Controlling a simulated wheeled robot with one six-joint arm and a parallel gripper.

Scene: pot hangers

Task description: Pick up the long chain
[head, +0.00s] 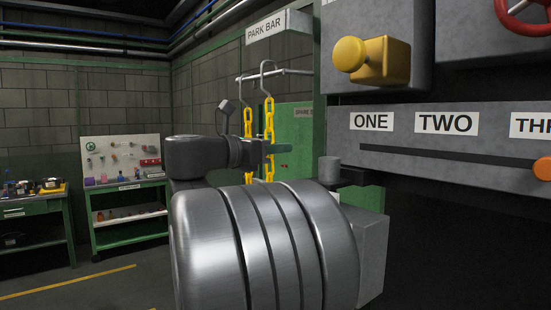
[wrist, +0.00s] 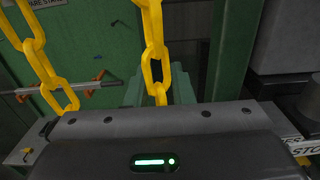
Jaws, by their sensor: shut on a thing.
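Two yellow chains hang from metal hooks at the bar under the PARK BAR sign. My arm hides part of both chains in the head view, so I cannot tell which is longer.
The bar (head: 294,72) runs right to a green post. A grey panel labelled ONE and TWO (head: 420,122), with a yellow knob (head: 350,54), stands close on the right. A green bench (head: 125,185) stands at the back left. The floor at the left is open.

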